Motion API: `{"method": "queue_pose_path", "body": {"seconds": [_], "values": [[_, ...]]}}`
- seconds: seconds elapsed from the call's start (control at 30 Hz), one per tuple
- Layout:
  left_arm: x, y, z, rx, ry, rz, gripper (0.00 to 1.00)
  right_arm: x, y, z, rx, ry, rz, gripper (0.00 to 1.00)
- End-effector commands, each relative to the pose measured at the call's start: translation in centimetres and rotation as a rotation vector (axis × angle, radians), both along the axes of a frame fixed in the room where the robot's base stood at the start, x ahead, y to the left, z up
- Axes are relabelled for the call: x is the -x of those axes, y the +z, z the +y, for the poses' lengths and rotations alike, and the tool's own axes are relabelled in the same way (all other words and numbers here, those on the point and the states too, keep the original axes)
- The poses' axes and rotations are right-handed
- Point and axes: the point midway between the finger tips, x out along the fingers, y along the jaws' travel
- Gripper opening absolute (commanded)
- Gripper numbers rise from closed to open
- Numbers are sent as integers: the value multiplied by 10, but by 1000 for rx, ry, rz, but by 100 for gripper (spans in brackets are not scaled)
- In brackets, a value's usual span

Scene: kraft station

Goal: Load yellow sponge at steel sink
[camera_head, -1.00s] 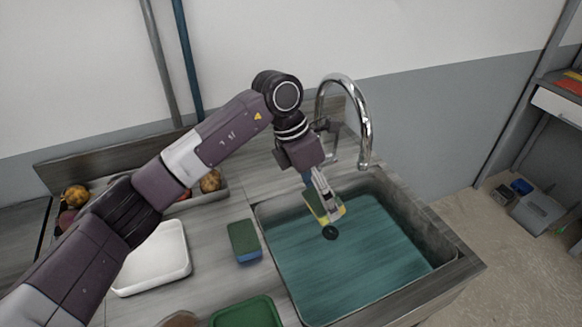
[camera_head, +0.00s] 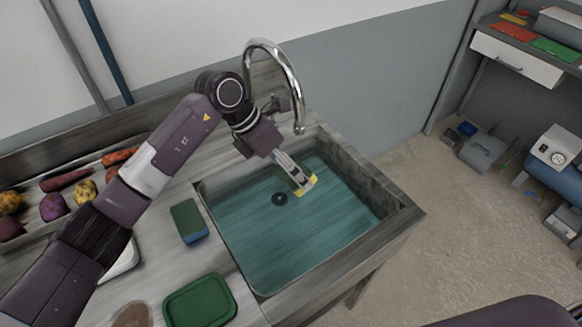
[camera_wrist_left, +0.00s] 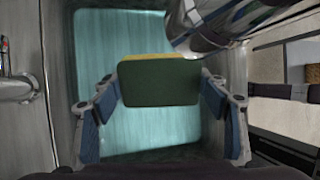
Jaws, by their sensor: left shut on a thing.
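My left gripper (camera_head: 299,182) is shut on the yellow sponge (camera_head: 311,185) and holds it over the steel sink (camera_head: 270,240), to the right of the dark drain. In the left wrist view the sponge (camera_wrist_left: 158,83) shows its green face and a thin yellow edge. The blue-padded fingers of the left gripper (camera_wrist_left: 160,100) are on either side of it, with the teal basin (camera_wrist_left: 155,138) behind. I cannot tell whether the sponge touches the sink bottom. My right gripper is not in view.
A green-and-blue sponge (camera_head: 188,221) and a green tray (camera_head: 200,302) lie left of the sink. Vegetables fill a tray at far left.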

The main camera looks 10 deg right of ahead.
Motion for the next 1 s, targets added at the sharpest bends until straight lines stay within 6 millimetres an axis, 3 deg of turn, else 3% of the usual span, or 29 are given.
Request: {"method": "queue_pose_path", "body": {"seconds": [1.0], "values": [[0,-105,0,-1,0,0,48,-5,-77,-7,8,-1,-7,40]]}}
